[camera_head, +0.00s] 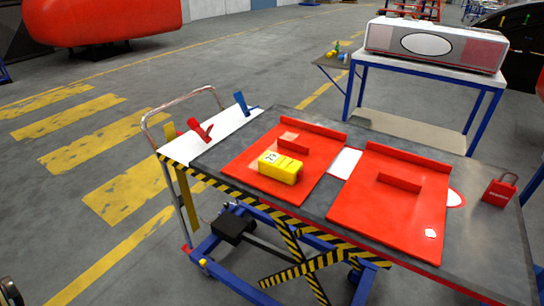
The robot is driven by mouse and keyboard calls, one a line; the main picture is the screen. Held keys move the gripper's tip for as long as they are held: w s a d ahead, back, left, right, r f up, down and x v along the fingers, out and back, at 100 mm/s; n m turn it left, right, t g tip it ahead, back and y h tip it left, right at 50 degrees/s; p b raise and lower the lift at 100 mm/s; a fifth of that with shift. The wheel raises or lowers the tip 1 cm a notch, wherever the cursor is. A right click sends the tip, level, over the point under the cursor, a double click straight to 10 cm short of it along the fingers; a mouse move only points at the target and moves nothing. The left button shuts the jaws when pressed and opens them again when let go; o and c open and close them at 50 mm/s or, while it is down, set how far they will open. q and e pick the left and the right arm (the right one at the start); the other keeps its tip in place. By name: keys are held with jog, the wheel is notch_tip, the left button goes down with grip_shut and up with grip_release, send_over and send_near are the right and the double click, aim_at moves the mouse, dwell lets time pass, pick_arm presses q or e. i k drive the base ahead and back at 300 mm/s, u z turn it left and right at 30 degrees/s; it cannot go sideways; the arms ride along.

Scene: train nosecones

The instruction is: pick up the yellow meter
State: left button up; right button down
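The yellow meter (280,167) is a small boxy device with a pale label on its face. It lies on the left red panel (247,158) on the grey cart top, just in front of a raised red strip. Nothing touches it from above. Neither of my grippers can be made out in the head view.
A second red panel (390,219) lies to the right, with a red padlock (499,190) beyond it. Red (200,130) and blue (241,103) clamps stand on the cart's white left end. Behind is a blue-legged table (440,71) bearing a long grey-white box (436,44).

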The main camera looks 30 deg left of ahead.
aim_at(280, 167)
jog(key=k, duration=0.55)
jog(key=u, duration=0.65)
jog(key=i, duration=0.6)
jog(key=u, duration=0.35)
